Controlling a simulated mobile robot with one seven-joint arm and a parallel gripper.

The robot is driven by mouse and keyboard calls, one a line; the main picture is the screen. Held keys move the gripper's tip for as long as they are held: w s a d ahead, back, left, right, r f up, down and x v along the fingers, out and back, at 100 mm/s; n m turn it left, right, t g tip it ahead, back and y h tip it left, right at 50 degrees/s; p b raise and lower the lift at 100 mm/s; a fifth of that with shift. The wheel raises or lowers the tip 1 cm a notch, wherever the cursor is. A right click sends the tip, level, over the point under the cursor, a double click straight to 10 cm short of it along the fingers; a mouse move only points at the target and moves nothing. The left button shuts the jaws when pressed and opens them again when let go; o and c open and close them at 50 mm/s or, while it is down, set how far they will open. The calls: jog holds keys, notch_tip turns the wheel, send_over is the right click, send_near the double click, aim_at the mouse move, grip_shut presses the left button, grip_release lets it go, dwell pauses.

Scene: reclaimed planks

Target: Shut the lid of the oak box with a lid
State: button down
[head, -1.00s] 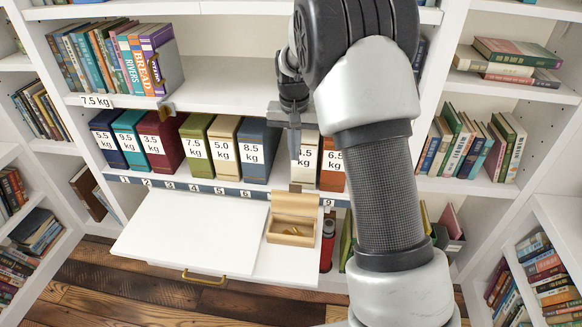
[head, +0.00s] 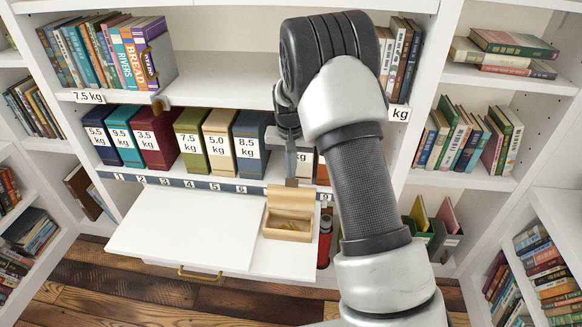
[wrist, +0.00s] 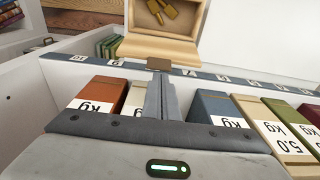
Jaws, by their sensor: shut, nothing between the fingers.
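The oak box (head: 288,228) stands on the right part of the white drop-down shelf, with small wooden pieces inside. Its lid (head: 290,199) is open, standing up at the box's rear. The box interior also shows at the top of the wrist view (wrist: 168,14), with the lid (wrist: 158,48) on its near side. My gripper (head: 291,181) is shut and empty, pointing down just behind the lid's upper edge. Its brown fingertips also show in the wrist view (wrist: 158,64), close to the lid; I cannot tell whether they touch it.
A row of weight-labelled binders (head: 190,142) stands behind the white panel (head: 185,230), above a numbered strip (head: 200,183). A red canister (head: 325,240) is just right of the box. The panel left of the box is clear.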

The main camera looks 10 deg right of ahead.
jog(key=shift+s, duration=0.15)
jog(key=shift+s+a+r+t+b, duration=0.15)
jog(key=shift+s+t+b, duration=0.2)
jog(key=shift+t+b, duration=0.25)
jog(key=shift+h, duration=0.3)
